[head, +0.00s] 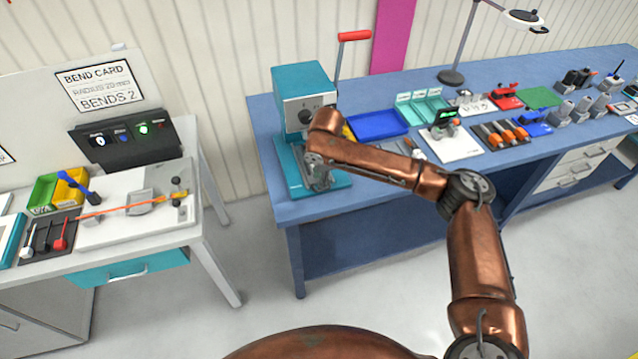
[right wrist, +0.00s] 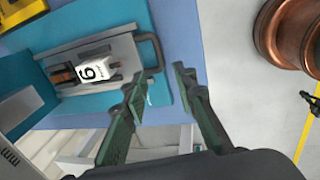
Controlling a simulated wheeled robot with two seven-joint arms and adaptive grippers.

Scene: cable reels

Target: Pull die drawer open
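The die drawer (right wrist: 127,50) shows in the right wrist view as a grey tray on the teal base of the press. It carries a white block marked 6 (right wrist: 94,72) and has a grey bar handle (right wrist: 155,50) at its end. My right gripper (right wrist: 160,86) is open and empty, its two fingertips close to the handle; I cannot tell if they touch it. In the head view the teal press (head: 303,84) stands at the blue bench's left end. My right gripper (head: 318,178) is over its base and hides most of the drawer. My left gripper is not in view.
A red-handled lever (head: 354,36) rises beside the press. Blue (head: 378,125) and teal trays, a white board (head: 452,145) and several tools lie farther right on the blue bench (head: 290,211). A separate white table (head: 150,240) stands left, with open floor between.

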